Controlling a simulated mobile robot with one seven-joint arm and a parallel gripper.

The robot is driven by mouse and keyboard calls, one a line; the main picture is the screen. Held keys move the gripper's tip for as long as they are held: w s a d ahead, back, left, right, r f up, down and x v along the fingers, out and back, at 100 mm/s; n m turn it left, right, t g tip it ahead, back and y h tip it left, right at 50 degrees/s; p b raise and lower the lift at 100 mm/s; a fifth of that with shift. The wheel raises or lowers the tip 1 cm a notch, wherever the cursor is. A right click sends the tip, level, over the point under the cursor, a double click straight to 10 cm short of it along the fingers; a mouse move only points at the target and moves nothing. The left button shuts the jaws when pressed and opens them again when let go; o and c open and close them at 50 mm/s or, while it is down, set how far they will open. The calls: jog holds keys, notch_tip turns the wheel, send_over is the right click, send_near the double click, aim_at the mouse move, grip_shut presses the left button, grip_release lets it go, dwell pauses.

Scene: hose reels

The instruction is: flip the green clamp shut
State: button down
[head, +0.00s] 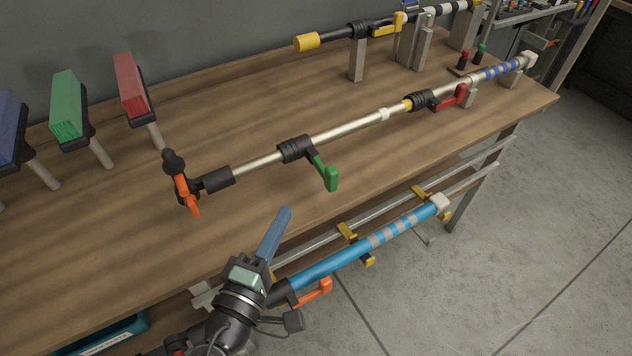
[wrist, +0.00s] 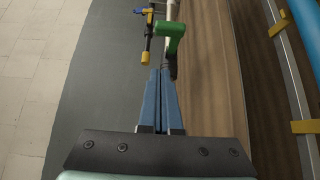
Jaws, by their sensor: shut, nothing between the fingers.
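The green clamp (head: 328,174) is a lever on a black collar (head: 296,149) around a silver pole (head: 338,131) above the wooden bench. In the head view the lever sticks out from the pole, angled down and to the right, so it stands open. It also shows in the wrist view (wrist: 171,38), just beyond my fingertips. My gripper (head: 284,212) has blue fingers, shut and empty, in front of the bench's near edge and below left of the lever. In the wrist view my gripper (wrist: 160,72) points toward the clamp, with a gap that I cannot measure.
A red clamp (head: 450,98) sits farther along the same pole. An orange lever (head: 186,195) is at its left end. A blue pole (head: 350,248) hangs along the bench front, near my gripper. Blue, green and red blocks (head: 130,85) stand on posts at the left.

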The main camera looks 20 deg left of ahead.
send_near(324, 171)
jog(key=w+a, duration=0.2)
jog(key=a, duration=0.1)
jog(key=shift+w+d+p, duration=0.5)
jog(key=shift+w+d, duration=0.2)
jog(key=shift+w, duration=0.25)
jog(key=shift+w+d+p, duration=0.45)
jog(key=shift+w+d, duration=0.25)
jog(key=shift+w, duration=0.3)
